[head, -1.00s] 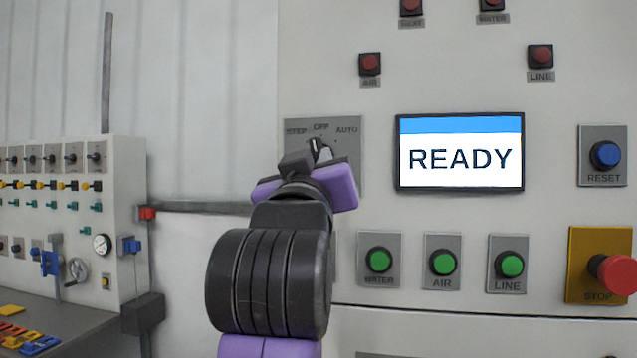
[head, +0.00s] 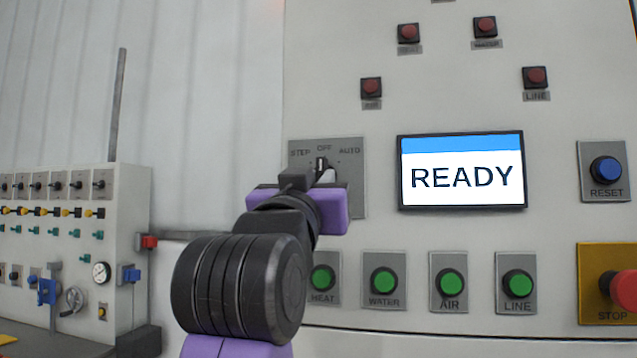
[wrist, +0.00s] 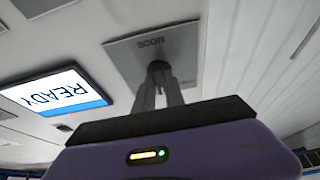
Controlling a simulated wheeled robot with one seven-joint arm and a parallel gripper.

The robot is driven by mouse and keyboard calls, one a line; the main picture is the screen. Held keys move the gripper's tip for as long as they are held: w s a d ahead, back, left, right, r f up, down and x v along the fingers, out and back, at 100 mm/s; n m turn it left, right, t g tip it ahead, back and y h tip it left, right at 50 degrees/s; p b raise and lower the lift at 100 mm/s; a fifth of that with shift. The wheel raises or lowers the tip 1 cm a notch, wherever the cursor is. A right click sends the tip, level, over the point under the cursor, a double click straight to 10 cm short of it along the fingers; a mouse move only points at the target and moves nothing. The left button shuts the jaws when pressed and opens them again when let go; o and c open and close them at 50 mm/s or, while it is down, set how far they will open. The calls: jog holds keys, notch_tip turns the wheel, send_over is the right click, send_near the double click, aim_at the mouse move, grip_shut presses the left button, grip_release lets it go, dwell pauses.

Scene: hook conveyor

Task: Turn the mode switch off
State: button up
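The mode switch (head: 321,163) is a small dark knob with a pale mark on a grey plate (head: 352,180) labelled STEP, OFF and AUTO. Its pointer stands about upright, under OFF. My gripper (head: 325,176) reaches the knob from below, its purple body level and hiding the plate's lower left. In the wrist view, the two grey fingers (wrist: 159,90) come together around the dark knob (wrist: 158,67) and appear shut on it. The plate reads MODE upside down there. The fingertips' exact contact is small and dim.
A READY screen (head: 461,172) is right of the plate. Green HEAT (head: 323,279), WATER (head: 383,281), AIR (head: 450,284) and LINE (head: 518,285) buttons sit below. A blue RESET button (head: 606,170) and red STOP button (head: 628,291) are at the right. Another control box (head: 130,240) stands left.

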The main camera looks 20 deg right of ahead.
jog(key=o, duration=0.4)
jog(key=shift+o, duration=0.2)
jog(key=b+v, duration=0.1)
jog(key=v, duration=0.7)
jog(key=shift+b, duration=0.3)
jog(key=shift+w, duration=0.1)
